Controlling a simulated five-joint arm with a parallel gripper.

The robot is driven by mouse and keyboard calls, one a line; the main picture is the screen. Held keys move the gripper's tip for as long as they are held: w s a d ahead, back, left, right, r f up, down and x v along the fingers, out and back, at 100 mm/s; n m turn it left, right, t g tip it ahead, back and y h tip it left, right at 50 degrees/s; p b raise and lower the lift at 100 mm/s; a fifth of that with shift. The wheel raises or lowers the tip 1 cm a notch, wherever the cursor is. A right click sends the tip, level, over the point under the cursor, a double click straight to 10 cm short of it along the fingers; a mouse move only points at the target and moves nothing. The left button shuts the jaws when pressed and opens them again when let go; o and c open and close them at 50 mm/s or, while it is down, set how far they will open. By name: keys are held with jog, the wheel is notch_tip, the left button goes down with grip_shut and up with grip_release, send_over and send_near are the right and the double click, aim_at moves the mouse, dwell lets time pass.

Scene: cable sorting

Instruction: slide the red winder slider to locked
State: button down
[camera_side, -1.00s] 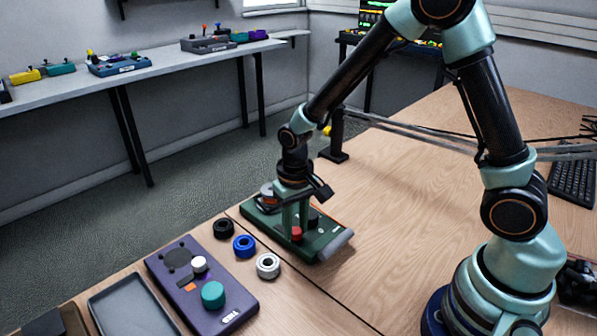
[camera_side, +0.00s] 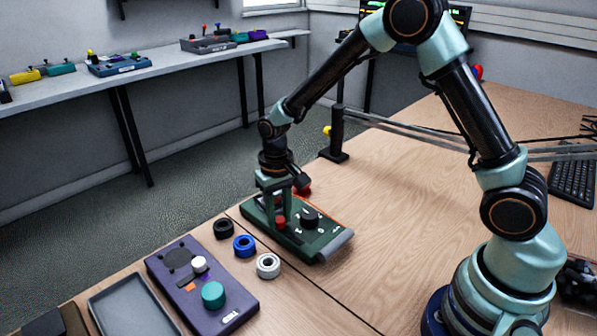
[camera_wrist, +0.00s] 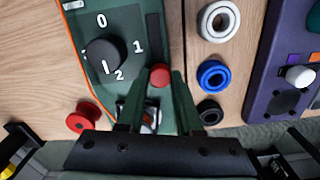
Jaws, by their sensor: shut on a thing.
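The winder is a dark green box (camera_side: 318,238) with an orange edge stripe on the table. Its red slider knob (camera_side: 280,223) stands toward the box's far left end in the side view. In the wrist view the red knob (camera_wrist: 160,75) sits at the lower end of a dark slot (camera_wrist: 154,35). My gripper (camera_wrist: 160,82) is shut on the red knob, with one green finger on each side. A black dial (camera_wrist: 104,54) marked 0, 1 and 2 is beside the slot. My fingers partly hide a white-and-dark patch (camera_wrist: 150,116); any locked mark cannot be read.
Black, blue and silver rings (camera_side: 268,265) lie left of the winder in the side view. A purple box (camera_side: 205,290) and grey tray (camera_side: 135,306) are farther left.

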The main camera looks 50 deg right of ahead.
aim_at(278, 218)
jog(key=shift+w+r, duration=0.1)
jog(key=shift+w, duration=0.3)
jog(key=c, duration=0.6)
grip_release()
jog(key=shift+s, duration=0.1)
notch_tip(278, 218, up, 12)
